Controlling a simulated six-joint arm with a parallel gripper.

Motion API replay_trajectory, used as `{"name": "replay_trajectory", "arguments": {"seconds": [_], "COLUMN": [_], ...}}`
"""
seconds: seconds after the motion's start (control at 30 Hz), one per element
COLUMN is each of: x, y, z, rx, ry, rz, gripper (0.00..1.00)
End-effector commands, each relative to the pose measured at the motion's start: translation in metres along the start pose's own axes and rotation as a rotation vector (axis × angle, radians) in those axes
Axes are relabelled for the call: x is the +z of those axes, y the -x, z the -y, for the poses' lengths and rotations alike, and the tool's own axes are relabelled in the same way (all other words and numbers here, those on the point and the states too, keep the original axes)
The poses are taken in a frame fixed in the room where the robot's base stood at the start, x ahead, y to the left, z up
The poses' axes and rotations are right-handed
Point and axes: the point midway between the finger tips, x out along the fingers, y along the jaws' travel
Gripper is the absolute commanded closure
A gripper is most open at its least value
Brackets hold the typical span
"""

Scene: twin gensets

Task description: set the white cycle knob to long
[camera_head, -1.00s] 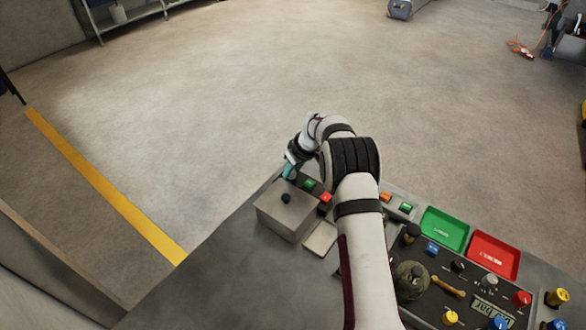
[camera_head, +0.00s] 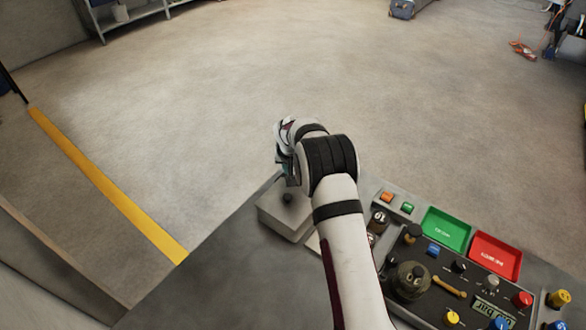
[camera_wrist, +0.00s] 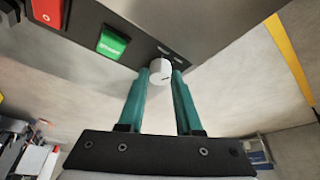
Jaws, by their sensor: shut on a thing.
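The small labels beside the knob are too small to read. In the head view my gripper (camera_head: 288,168) is at the back of the grey box (camera_head: 280,217), mostly behind my wrist. The knob is hidden there.
A green rocker (camera_wrist: 112,42) and a red one (camera_wrist: 47,10) sit beside the knob. A black knob (camera_head: 287,199) stands on the grey box. To the right are a green tray (camera_head: 446,229), a red tray (camera_head: 494,257) and a panel of several knobs.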

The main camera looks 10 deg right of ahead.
Motion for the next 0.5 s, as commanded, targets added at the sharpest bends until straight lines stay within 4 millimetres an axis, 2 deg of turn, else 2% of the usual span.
{"name": "replay_trajectory", "arguments": {"seconds": [0.5], "x": [0.0012], "y": [-0.0008], "z": [0.0001], "rx": [0.017], "ry": [-0.042], "rz": [0.003], "gripper": [1.0]}}
